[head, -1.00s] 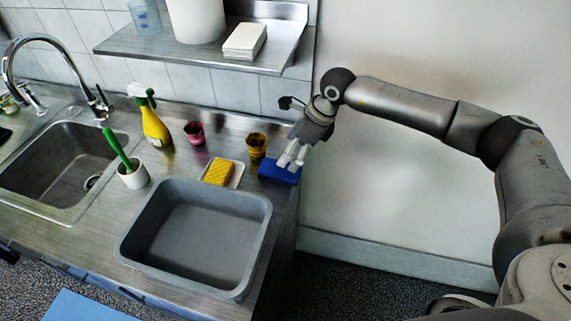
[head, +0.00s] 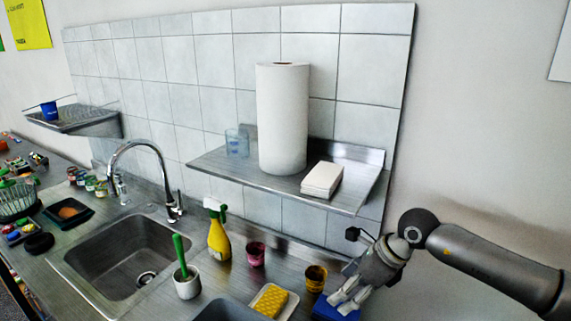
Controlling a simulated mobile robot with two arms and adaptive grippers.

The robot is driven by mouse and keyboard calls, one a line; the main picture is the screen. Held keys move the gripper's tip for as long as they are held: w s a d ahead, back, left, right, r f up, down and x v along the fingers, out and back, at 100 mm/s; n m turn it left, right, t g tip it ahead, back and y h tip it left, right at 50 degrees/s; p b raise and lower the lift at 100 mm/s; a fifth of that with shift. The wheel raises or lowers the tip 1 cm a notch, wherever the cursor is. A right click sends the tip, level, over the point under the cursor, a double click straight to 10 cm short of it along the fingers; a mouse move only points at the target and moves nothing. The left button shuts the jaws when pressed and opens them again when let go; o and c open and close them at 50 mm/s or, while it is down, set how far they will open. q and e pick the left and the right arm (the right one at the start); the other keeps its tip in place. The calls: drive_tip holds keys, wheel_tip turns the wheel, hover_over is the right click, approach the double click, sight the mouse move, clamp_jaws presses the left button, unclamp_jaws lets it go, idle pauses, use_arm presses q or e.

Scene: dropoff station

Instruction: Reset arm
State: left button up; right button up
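My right arm comes in from the right in the head view. Its gripper (head: 347,298) points down and left, just over a blue block-like item (head: 334,309) at the counter's right end. The pale fingers overlap the blue item in the picture, and I cannot tell whether they touch it. The two fingers show a narrow gap, but their exact opening is unclear. My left gripper and arm are out of the picture.
A metal shelf (head: 240,178) with a paper roll (head: 283,120) overhangs the counter. The grey tub (head: 222,311) is mostly cut off.

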drive_tip(key=s+a+r+y, duration=0.1)
drive_tip(key=s+a+y, duration=0.3)
drive_tip(key=a, duration=0.7)
drive_tip(key=s+a+r+m+t+y, duration=0.2)
drive_tip(key=a+r+m+t+y, duration=0.2)
drive_tip(key=a+r+m+y, duration=0.65)
drive_tip(key=w+d+r+m+t+h, duration=0.35)
drive_tip(key=d+m+t+h, duration=0.5)
drive_tip(key=m+t, duration=0.5)
drive_tip(key=s+d+f+m+g+h, duration=0.3)
drive_tip(key=d+f+m+g+h, duration=0.2)
drive_tip(key=d+f+m+h, duration=0.75)
drive_tip(key=s+d+f+m+g+y, duration=0.15)
drive_tip(key=s+f+m+g, duration=0.35)
drive_tip(key=s+f, duration=0.55)
drive_tip(key=s+d+f+m+g, duration=0.2)
drive_tip(key=s+f+m+g, duration=0.2)
drive_tip(key=s+f+g, duration=0.7)
drive_tip(key=s+f+t, duration=0.3)
drive_tip(key=f, duration=1.9)
drive_tip(key=s+d+f+g+b, duration=0.1)
drive_tip(key=s+d+f, duration=0.1)
drive_tip(key=s+f, duration=1.5)
drive_tip(key=shift+s+d+f+n, duration=0.25)
drive_tip(key=shift+d+f+n, duration=0.1)
drive_tip(key=shift+f, duration=0.2)
